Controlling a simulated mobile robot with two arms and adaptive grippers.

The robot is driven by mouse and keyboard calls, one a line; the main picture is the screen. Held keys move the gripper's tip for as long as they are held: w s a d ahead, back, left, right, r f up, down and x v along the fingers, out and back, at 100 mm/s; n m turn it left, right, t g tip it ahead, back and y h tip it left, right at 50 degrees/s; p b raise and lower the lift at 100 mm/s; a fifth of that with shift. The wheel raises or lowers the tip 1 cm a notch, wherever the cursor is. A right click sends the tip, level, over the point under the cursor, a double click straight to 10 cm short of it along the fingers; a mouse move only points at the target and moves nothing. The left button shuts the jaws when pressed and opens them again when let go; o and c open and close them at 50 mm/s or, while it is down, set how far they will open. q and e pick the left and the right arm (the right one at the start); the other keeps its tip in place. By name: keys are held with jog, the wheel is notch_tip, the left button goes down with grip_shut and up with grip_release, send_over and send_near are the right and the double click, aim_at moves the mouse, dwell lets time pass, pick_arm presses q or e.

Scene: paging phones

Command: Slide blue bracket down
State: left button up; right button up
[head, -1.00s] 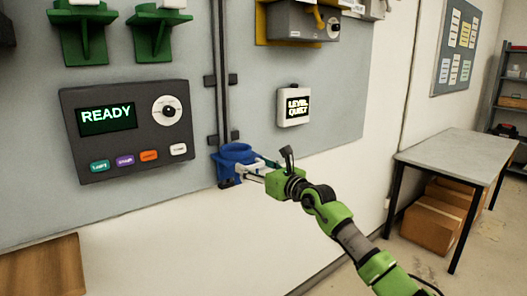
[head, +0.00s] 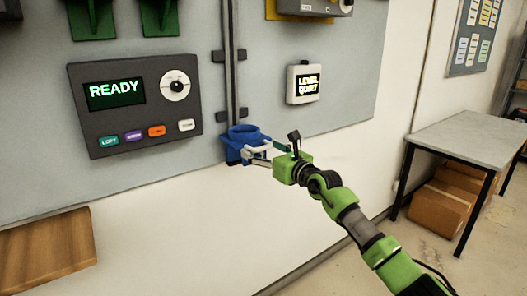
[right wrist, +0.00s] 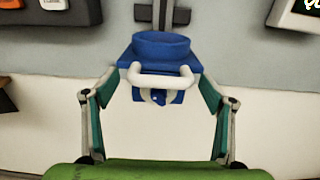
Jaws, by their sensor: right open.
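The blue bracket (head: 238,148) has a round cup-like ring and sits at the lower end of a dark vertical rail (head: 231,60) on the grey wall panel. It also shows in the right wrist view (right wrist: 160,47), with a white U-shaped handle (right wrist: 161,80) on its front. My right gripper (head: 259,152) is in front of the bracket. In the right wrist view its fingers (right wrist: 158,100) are spread wide on both sides of the handle and grip nothing. My left gripper is not in view.
A dark control box (head: 134,105) reading READY is left of the rail. A small white box (head: 304,83) reading LEVEL QUIET is to the right. A wooden surface (head: 45,248) is at lower left. A grey table (head: 470,135) stands at right. The white wall below the bracket is clear.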

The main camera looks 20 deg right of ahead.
jog(key=v, duration=1.2)
dwell(0.3)
